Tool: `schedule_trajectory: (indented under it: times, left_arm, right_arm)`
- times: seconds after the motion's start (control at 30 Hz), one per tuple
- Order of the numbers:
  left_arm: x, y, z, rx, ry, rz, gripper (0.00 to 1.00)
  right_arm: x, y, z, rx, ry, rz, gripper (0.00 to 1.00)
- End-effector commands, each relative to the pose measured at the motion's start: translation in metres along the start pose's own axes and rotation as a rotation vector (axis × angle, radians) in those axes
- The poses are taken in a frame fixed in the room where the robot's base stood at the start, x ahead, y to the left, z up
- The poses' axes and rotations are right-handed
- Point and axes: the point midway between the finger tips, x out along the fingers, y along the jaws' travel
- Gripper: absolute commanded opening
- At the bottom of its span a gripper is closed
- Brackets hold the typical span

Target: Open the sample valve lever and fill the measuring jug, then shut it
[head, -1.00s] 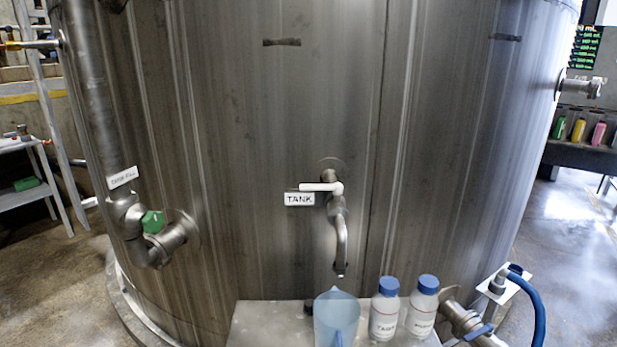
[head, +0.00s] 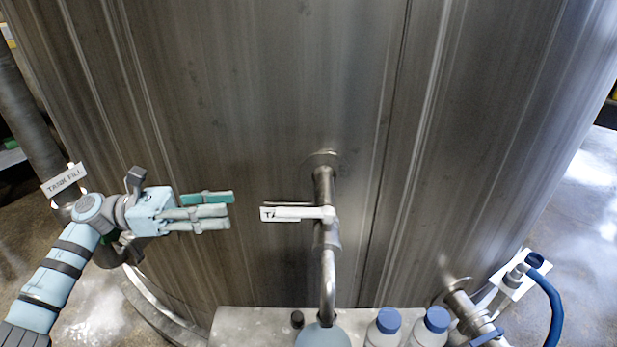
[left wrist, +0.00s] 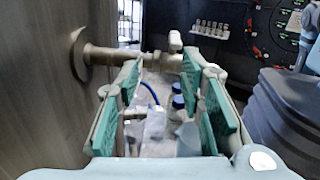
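The sample valve lever (head: 300,213) is a white handle on the metal tap (head: 328,260), pointing left across the TANK label. Its white end (left wrist: 175,42) also shows in the left wrist view. The blue translucent measuring jug (head: 322,336) stands below the spout, cut off by the picture's bottom edge. The spout's end overlaps the jug; its exact height above it is hard to tell. My left gripper (head: 230,209) is level with the lever, a short gap to its left, touching nothing. The left wrist view shows its teal-padded fingers (left wrist: 163,72) apart and empty. My right gripper is out of view.
Two blue-capped bottles (head: 383,327) stand right of the jug on a pale shelf (head: 240,320), with a small dark cap (head: 297,319) to the left. A lower-right pipe and blue hose (head: 552,305) stick out. The tank wall (head: 230,100) lies close behind my gripper.

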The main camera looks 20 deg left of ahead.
Motion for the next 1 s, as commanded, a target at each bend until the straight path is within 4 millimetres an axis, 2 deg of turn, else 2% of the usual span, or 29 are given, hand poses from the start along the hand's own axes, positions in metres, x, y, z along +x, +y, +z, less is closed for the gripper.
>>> schedule_trajectory:
  times: [0.07, 0.17, 0.4, 0.6, 0.77, 1.0]
  left_arm:
    - [0.004, -0.013, 0.006, 0.087, 0.060, -0.053, 0.35]
    - [0.020, -0.016, 0.004, 0.099, 0.066, -0.065, 0.35]
    - [0.087, -0.020, 0.002, 0.094, 0.057, -0.067, 0.35]
    - [0.128, -0.021, -0.002, 0.090, 0.057, -0.062, 0.35]
    - [0.142, -0.022, -0.005, 0.089, 0.059, -0.059, 0.35]
    - [0.144, -0.021, -0.006, 0.089, 0.061, -0.058, 0.35]
  right_arm:
    - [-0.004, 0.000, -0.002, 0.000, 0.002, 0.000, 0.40]
    - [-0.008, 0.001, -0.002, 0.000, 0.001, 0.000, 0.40]
    - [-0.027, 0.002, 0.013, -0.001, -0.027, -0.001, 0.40]
    - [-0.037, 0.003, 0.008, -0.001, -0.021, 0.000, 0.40]
    - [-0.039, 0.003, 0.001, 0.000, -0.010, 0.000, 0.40]
    - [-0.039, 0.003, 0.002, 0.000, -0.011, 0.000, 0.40]
